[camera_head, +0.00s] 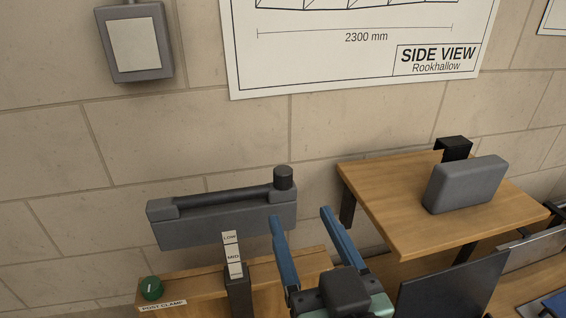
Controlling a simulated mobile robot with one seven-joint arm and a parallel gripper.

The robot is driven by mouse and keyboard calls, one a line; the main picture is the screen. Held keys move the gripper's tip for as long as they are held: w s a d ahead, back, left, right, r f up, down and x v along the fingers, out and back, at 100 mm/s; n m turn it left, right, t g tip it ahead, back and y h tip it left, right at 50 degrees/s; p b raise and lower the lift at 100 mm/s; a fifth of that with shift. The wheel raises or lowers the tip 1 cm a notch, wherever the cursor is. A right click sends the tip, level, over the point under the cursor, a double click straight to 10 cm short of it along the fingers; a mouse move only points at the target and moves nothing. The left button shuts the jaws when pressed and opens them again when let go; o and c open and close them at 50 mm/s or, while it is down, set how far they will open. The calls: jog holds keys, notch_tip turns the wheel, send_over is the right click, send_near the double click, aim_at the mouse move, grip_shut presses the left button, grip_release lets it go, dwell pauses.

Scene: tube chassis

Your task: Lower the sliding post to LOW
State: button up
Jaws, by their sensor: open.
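The post (238,292) is a dark upright near the bottom, with a white scale strip (233,257) reading LOW above MID. A grey bar (225,226) with a long dark handle stands behind the strip, and a black knob (283,178) sits at its right end. Any mark lower on the strip, and the join between bar and post, cannot be made out. A green round knob (151,288) sits left of the post by a POST CLAMP label (163,306). My gripper (301,215) has two blue fingers spread apart, with nothing between them, right of the post and below the black knob.
A wooden table (375,190) at right carries a grey block (465,184) and a black bracket (455,148). A dark panel (452,285) stands at lower right. A grey box (135,42) and a SIDE VIEW poster (350,60) hang on the block wall.

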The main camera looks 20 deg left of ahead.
aim_at(285, 178)
jog(key=p+x, duration=0.4)
jog(key=x, duration=0.6)
jog(key=shift+r, duration=0.15)
jog(key=shift+w+a+p, duration=0.3)
jog(key=shift+w+a, duration=0.15)
jog(key=shift+w, duration=0.15)
grip_shut()
dwell(0.5)
